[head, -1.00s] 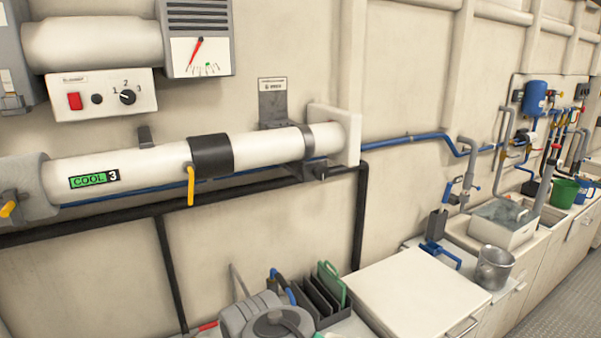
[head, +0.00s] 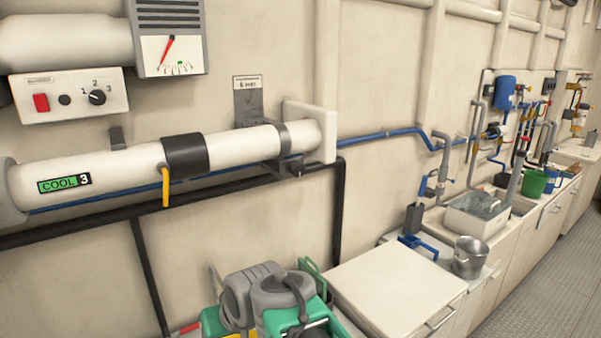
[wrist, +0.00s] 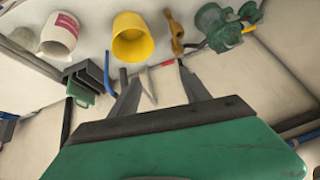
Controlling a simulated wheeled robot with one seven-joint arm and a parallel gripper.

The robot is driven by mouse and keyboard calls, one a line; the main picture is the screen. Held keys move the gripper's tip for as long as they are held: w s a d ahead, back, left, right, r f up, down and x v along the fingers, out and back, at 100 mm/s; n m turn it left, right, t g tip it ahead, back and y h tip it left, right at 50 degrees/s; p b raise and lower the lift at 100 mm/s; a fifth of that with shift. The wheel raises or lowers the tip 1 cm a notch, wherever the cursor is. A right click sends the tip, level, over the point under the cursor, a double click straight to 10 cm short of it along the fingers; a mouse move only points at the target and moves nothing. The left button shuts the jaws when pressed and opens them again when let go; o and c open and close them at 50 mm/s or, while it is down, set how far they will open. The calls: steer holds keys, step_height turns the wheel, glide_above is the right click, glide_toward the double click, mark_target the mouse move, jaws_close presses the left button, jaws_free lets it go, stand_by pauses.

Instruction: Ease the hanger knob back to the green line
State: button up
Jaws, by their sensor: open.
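A white pipe (head: 110,167) runs along the wall, held near its right end by a grey hanger clamp (head: 285,139). A small dark fitting (head: 296,170), possibly the hanger knob, sits under that clamp; its setting is too small to read. A gauge (head: 169,57) at upper left has a red needle; its lower end lies left of a small green mark (head: 180,63). I cannot make out a green line at the fitting. My gripper (wrist: 160,72) is open and empty in the wrist view; my arm is below the pipe in the head view.
A control box (head: 70,95) is below the gauge. A white counter (head: 390,287) and a metal bucket (head: 469,257) stand at right. The wrist view shows a yellow cup (wrist: 133,38) and a white cup (wrist: 60,35).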

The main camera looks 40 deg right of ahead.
steer(key=w+d+r+m+t, duration=0.4)
steer(key=w+d+r, duration=0.35)
steer(key=d, duration=0.25)
steer(key=m+t+h, duration=0.4)
steer(key=m+t, duration=0.1)
steer(key=t, duration=0.2)
glide_toward(299, 172)
steer(key=w, duration=0.1)
steer(key=w+p, duration=0.1)
steer(key=w, duration=0.1)
steer(key=w+d+p, duration=0.1)
steer(key=w, duration=0.1)
steer(key=w+p, duration=0.1)
steer(key=w, duration=0.2)
steer(key=shift+w+d+r, duration=0.1)
steer(key=shift+d+r, duration=0.15)
steer(key=shift+d, duration=0.1)
steer(key=shift+w+d+f, duration=0.1)
steer(key=shift+w, duration=0.25)
jaws_close()
